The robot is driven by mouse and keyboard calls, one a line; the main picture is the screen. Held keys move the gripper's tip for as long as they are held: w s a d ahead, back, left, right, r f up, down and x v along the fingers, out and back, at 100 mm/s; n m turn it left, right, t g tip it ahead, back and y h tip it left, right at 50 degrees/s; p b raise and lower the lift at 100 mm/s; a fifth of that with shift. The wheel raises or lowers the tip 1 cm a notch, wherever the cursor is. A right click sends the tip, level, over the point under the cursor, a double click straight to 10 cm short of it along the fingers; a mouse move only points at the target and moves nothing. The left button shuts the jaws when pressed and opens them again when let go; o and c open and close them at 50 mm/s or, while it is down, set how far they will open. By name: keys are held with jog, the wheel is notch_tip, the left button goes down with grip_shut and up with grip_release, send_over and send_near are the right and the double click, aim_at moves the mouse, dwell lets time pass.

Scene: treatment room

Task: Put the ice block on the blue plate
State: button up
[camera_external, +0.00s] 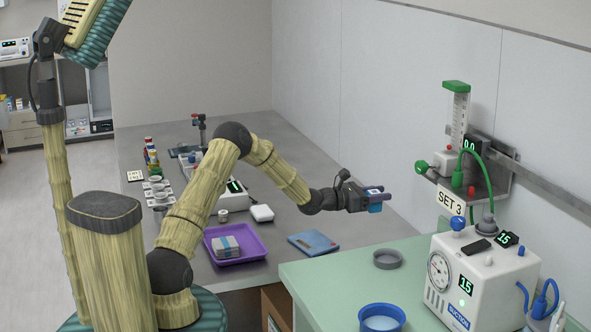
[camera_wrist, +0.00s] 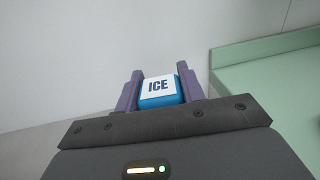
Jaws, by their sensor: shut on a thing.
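The ice block (camera_wrist: 158,97) is blue with a white top face marked "ICE". It sits between the two purple fingers of my gripper (camera_wrist: 160,72), which is shut on it. In the external view my gripper (camera_external: 376,193) holds the ice block (camera_external: 375,208) in the air, past the right end of the grey counter's objects. The blue plate (camera_external: 314,243) is flat and lies on the grey counter, lower and to the left of my gripper in the picture. The blue plate is not visible in the wrist view.
A purple tray (camera_external: 262,234) with a grey block in it stands left of the blue plate. The green counter (camera_external: 330,281) at right carries a grey dish (camera_external: 387,259), a blue-rimmed bowl (camera_external: 382,320) and a suction unit (camera_external: 478,275).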

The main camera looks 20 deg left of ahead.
jog(key=r+n+t+y+b, duration=0.1)
jog(key=r, duration=0.1)
send_over(327, 239)
jog(key=shift+a+f, duration=0.1)
jog(key=shift+f, duration=0.2)
jog(key=shift+f, duration=0.1)
notch_tip(327, 239, down, 6)
jog(key=shift+w, duration=0.1)
jog(key=shift+f, duration=0.1)
jog(key=shift+f+b, duration=0.3)
jog(key=shift+f, duration=1.5)
